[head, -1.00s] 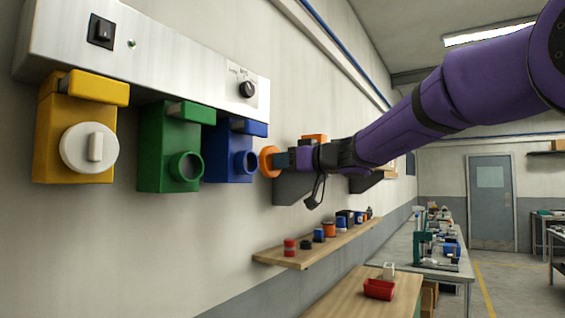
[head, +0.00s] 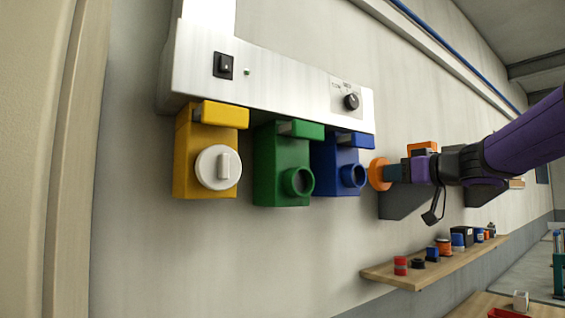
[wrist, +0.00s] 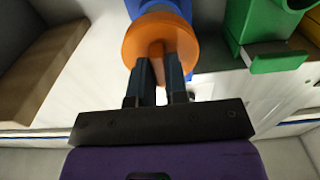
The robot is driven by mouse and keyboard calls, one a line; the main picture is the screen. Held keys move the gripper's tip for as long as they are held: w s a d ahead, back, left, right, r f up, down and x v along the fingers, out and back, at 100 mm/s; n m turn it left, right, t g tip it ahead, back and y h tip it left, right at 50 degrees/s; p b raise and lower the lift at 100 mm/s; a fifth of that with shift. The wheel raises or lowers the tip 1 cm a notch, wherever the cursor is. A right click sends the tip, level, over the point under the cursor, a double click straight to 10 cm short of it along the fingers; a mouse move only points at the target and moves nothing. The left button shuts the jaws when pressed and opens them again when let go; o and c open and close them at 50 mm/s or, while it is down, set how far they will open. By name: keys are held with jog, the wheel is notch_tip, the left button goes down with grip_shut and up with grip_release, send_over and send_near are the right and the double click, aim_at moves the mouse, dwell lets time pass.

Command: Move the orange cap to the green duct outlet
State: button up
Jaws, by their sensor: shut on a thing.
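The orange cap (head: 379,174) is held at the tip of my gripper (head: 398,172), just right of the blue duct outlet (head: 352,175) in the head view. In the wrist view, my gripper (wrist: 160,72) is shut on the grip bar of the orange cap (wrist: 178,32), and the blue outlet (wrist: 165,8) shows behind it. Whether cap and blue outlet touch I cannot tell. The green duct outlet (head: 299,181) is open and uncapped, between the yellow and blue ones. It also shows in the wrist view (wrist: 270,30) at the upper right.
The yellow outlet (head: 187,165) carries a white cap (head: 217,167). A metal panel (head: 290,82) with a switch and a knob runs above the outlets. A wooden shelf (head: 440,265) with several small items is below right. The wall below the outlets is clear.

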dwell(0.4)
jog(key=m, duration=0.6)
send_near(304, 182)
jog(key=shift+x, duration=2)
jog(key=shift+x, duration=1.5)
jog(key=o, duration=0.7)
jog(key=shift+a, duration=0.1)
jog(key=shift+o, duration=0.2)
jog(key=shift+s, duration=0.1)
